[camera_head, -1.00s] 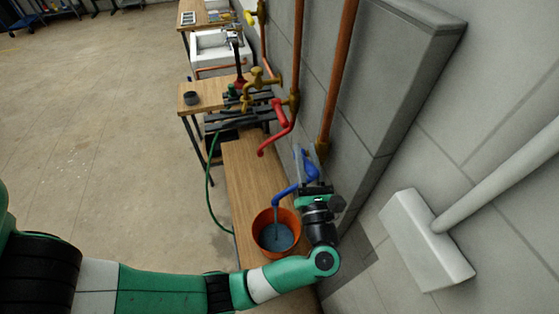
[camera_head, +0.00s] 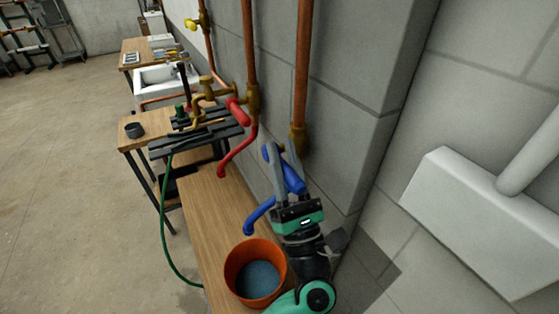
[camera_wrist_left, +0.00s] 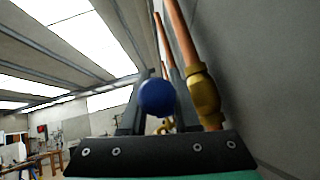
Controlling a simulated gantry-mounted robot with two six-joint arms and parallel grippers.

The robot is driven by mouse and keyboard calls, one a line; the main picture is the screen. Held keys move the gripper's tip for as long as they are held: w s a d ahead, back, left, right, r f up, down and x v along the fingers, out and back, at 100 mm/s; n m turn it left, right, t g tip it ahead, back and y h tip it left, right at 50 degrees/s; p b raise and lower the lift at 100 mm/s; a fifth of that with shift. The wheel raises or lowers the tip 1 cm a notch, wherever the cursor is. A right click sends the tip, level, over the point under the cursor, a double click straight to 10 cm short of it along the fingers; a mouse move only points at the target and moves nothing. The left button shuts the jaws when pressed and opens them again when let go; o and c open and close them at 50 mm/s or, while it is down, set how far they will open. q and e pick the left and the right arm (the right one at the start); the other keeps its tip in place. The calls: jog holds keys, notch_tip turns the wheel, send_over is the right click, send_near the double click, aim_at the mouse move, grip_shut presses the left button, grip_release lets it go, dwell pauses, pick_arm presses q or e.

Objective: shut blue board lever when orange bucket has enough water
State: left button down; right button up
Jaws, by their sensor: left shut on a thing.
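The orange bucket (camera_head: 232,275) stands on the wooden bench under the blue spout (camera_head: 256,217) and holds blue-grey water below its rim. No stream shows between the spout and the water. The blue lever (camera_head: 292,178) is on the tap by the wall. My left gripper (camera_head: 280,158) is shut on the blue lever, with a finger on either side of it. In the left wrist view the lever's round blue end (camera_wrist_left: 157,97) shows between the fingers. My right gripper is not in view.
A red tap (camera_head: 237,140) is farther along the wall, above the wooden bench (camera_head: 208,208). A green hose (camera_head: 163,215) hangs beside the bench. Copper pipes (camera_head: 303,70) run up the wall. A white wall fitting (camera_head: 480,215) is at right. The floor at left is clear.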

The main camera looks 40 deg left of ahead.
pick_arm(q)
jog(key=c, duration=0.9)
grip_release()
jog(key=v, duration=1.1)
jog(key=shift+s+d+f+b, duration=0.15)
jog(key=shift+d+f+b, duration=0.05)
jog(key=shift+f+b, duration=0.1)
jog(key=shift+r, duration=0.1)
